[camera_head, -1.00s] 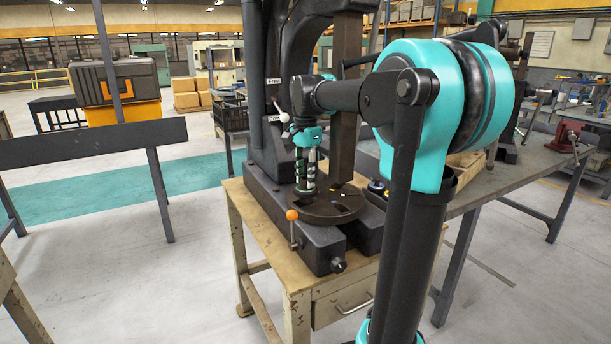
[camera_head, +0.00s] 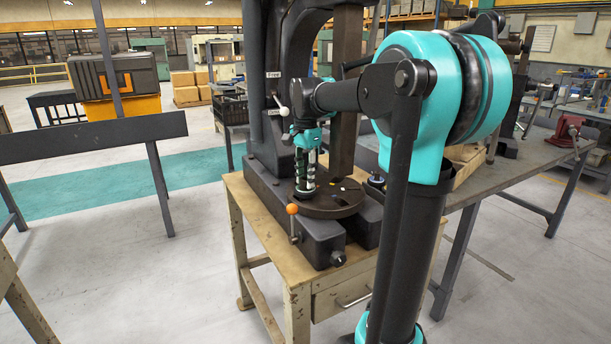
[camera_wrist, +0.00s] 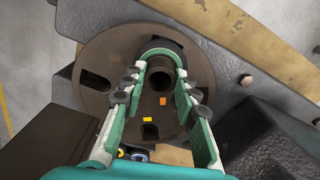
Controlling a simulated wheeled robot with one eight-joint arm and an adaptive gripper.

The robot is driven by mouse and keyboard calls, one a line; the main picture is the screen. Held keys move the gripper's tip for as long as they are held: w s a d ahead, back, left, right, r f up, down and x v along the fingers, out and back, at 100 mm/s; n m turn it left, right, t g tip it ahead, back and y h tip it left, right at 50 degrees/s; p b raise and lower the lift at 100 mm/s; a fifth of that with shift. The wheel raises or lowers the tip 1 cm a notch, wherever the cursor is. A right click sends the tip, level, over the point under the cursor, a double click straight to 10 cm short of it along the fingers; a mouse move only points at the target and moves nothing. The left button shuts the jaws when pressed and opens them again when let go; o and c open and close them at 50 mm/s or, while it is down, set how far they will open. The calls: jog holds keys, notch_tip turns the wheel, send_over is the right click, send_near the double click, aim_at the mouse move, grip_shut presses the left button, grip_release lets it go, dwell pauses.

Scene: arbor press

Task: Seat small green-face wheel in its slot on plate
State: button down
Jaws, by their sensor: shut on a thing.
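The small green-face wheel (camera_wrist: 161,51) shows in the wrist view as a dark ring with a green band around a dark round centre. My gripper (camera_wrist: 161,68) is shut on it, one finger on each side. In the head view my gripper (camera_head: 305,184) points straight down, its fingertips low at the left part of the plate. The plate (camera_wrist: 95,55) is a dark brown disc with dark slots and small orange and yellow marks; it also shows in the head view (camera_head: 330,208). I cannot tell whether the wheel touches the plate or sits in a slot.
The black press frame (camera_head: 283,75) and its vertical ram (camera_head: 346,100) stand close behind my gripper. An orange-knobbed lever (camera_head: 292,210) stands in front of the plate. A blue-ringed round part (camera_head: 376,182) lies right of the plate. A grey workbench (camera_head: 520,165) stands farther right.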

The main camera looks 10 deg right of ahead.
jog(key=shift+f, duration=0.25)
jog(key=c, duration=1.1)
grip_release()
jog(key=shift+o, duration=0.2)
